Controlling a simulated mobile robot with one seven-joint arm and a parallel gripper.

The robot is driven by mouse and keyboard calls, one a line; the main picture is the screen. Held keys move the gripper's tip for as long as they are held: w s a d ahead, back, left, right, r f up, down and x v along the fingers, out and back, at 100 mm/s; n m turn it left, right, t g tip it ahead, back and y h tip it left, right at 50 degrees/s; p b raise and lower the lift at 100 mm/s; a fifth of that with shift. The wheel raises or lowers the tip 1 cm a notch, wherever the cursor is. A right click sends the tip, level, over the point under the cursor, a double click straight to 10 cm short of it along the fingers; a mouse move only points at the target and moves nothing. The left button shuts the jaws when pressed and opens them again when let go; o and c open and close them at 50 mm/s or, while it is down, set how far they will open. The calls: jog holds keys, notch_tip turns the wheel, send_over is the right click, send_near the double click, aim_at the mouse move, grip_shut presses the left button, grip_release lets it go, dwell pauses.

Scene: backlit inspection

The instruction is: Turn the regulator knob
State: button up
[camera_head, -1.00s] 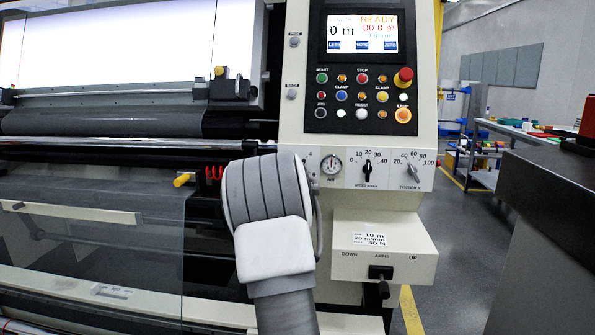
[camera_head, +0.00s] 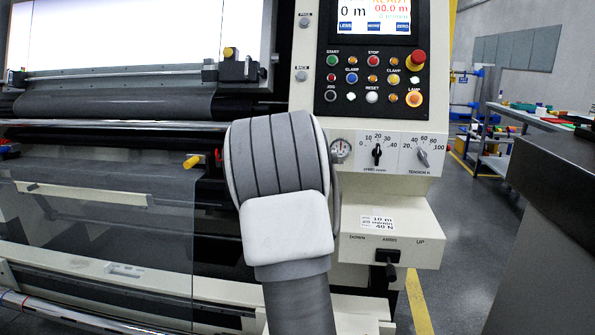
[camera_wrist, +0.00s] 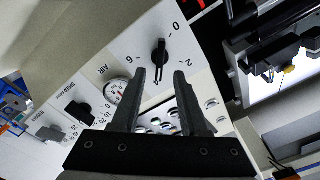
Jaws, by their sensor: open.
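The regulator knob (camera_wrist: 160,54) is a small black knob on a white panel in the wrist view, beside the round AIR gauge (camera_wrist: 115,91). Marks 0, 2 and 6 show around its dial. My gripper (camera_wrist: 162,72) is open and empty. Its two dark fingers point at the panel, one tip on each side of the knob's lower end in the picture. I cannot tell whether they touch it. In the head view my arm hides the knob and the gripper; part of the gauge shows just right of the arm.
The SPEED knob (camera_head: 377,154) and TENSION knob (camera_head: 423,157) sit right of the gauge. Above is a panel with several buttons and a red mushroom button (camera_head: 418,58). Below, a box with the ARMS lever (camera_head: 388,258) juts out. A dark counter (camera_head: 555,190) stands at right.

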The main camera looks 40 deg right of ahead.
jog(key=p+v, duration=0.1)
jog(key=v, duration=1.1)
jog(key=shift+p, duration=0.35)
jog(key=shift+w, duration=0.1)
